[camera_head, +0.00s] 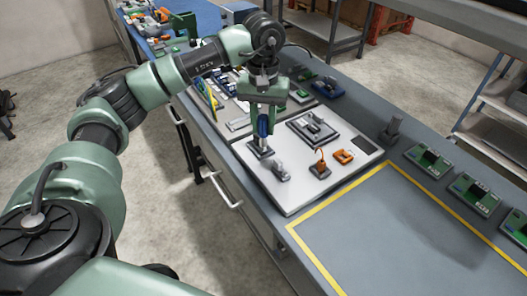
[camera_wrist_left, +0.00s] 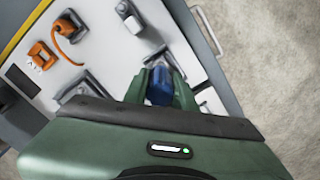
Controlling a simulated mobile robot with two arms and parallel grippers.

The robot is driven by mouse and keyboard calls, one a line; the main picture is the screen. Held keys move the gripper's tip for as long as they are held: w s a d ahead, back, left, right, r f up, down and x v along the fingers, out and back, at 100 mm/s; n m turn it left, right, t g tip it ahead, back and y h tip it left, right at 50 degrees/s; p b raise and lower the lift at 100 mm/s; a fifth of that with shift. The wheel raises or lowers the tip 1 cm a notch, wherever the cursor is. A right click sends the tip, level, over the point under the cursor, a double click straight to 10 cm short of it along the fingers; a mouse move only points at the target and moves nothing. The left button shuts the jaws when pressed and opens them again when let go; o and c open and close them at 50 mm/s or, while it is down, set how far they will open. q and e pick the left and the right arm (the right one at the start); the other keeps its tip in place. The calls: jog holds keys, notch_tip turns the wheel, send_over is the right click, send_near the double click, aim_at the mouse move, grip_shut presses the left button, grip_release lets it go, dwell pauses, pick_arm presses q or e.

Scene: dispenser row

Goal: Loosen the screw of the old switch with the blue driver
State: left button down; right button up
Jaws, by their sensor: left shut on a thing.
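My left gripper (camera_head: 265,113) points straight down over the near left part of a white board and is shut on the blue driver (camera_head: 262,127). In the left wrist view the driver's blue handle (camera_wrist_left: 159,88) sits between the two green fingers. Below it is a small dark base (camera_head: 260,149); I cannot tell whether the driver's tip touches it. A dark plate with a grey switch-like part (camera_head: 313,128) lies to the right. A smaller grey part (camera_head: 281,172) is nearer the board's front edge. Which is the old switch, and its screw, I cannot tell. My right gripper is not in view.
The white board (camera_head: 290,198) also carries an orange-handled tool (camera_head: 321,161) in a dark base and an orange part (camera_head: 344,156). Green modules (camera_head: 428,159) line the bench at right. The yellow-framed area (camera_head: 390,235) is empty.

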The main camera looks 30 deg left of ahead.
pick_arm(q)
jog(key=shift+f, duration=0.15)
jog(key=shift+f, duration=0.15)
dwell(0.4)
jog(key=shift+f+b, duration=0.1)
jog(key=shift+b, duration=0.2)
jog(key=shift+f+b, duration=0.4)
jog(key=shift+f, duration=0.05)
